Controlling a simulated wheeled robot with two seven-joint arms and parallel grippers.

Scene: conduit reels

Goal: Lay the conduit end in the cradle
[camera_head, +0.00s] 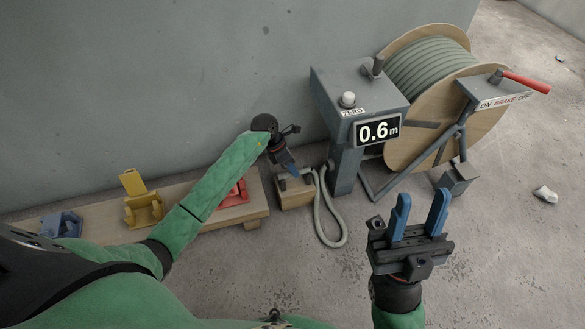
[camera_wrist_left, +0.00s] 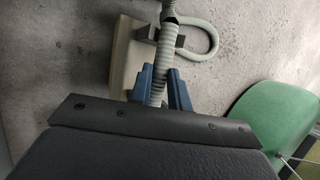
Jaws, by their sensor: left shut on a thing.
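The grey ribbed conduit (camera_head: 331,222) leaves the meter post, loops on the floor and rises to my left gripper (camera_head: 293,172). In the left wrist view the blue fingers are shut on the conduit (camera_wrist_left: 160,82). The cradle is a wooden block (camera_head: 293,200) with a dark bracket, left of the post; the block (camera_wrist_left: 124,58) also shows in the wrist view. There the conduit crosses in front of the bracket (camera_wrist_left: 180,41); I cannot tell whether it rests in it. The conduit's tip is hidden. My right gripper (camera_head: 419,214) is open and empty, fingers up.
A low wooden bench (camera_head: 215,217) holds a yellow clamp (camera_head: 142,203), a red fixture (camera_head: 237,192) and a blue fixture (camera_head: 62,224). The meter post's display (camera_head: 377,131) reads 0.6 m. A large reel (camera_head: 466,109) with a red brake lever (camera_head: 527,82) stands behind. The right floor is mostly clear.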

